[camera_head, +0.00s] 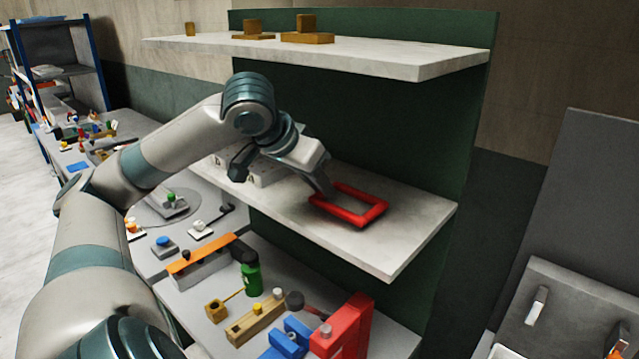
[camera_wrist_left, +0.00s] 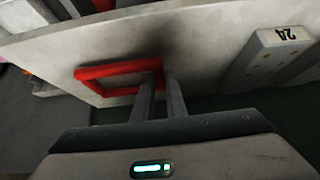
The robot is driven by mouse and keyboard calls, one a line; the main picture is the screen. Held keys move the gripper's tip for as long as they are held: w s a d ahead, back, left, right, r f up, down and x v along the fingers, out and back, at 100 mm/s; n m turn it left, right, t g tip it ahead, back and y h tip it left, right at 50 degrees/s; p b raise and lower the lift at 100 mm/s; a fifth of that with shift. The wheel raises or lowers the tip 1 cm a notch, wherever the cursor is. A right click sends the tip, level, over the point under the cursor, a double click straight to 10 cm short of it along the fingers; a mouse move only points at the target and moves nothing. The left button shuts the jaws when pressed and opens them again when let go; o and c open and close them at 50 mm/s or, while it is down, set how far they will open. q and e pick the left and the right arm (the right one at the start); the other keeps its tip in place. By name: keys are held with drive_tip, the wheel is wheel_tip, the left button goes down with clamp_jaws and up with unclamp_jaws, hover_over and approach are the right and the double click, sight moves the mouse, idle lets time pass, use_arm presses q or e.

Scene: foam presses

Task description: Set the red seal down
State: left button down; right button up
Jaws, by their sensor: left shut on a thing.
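The red seal (camera_head: 368,217) is a red rectangular frame with an open middle. In the head view it is at the lower white shelf (camera_head: 405,250), toward its right end. My left gripper (camera_head: 323,192) is shut on the left side of the red seal. In the left wrist view the red seal (camera_wrist_left: 90,74) reaches left from the two fingers (camera_wrist_left: 160,85), which close on its right end. It lies flat, close over the shelf surface; I cannot tell whether it touches. My right gripper is not in view.
A pale block marked 24 (camera_wrist_left: 268,55) stands on the same shelf, beyond my gripper. An upper shelf (camera_head: 400,62) with wooden blocks (camera_head: 307,37) hangs above. Below is a bench with a green canister (camera_head: 250,279) and red (camera_head: 343,328) and blue blocks. The shelf's right end is bare.

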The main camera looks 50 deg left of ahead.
use_arm(q)
drive_tip(key=shift+f+b, duration=0.5)
idle(0.5)
drive_tip(key=c, duration=1.7)
unclamp_jaws()
drive_tip(key=shift+r, duration=0.1)
drive_tip(key=shift+s+r, duration=0.15)
drive_tip(key=shift+s, duration=0.05)
drive_tip(key=shift+b+v, duration=2.4)
drive_tip(key=shift+v, duration=6)
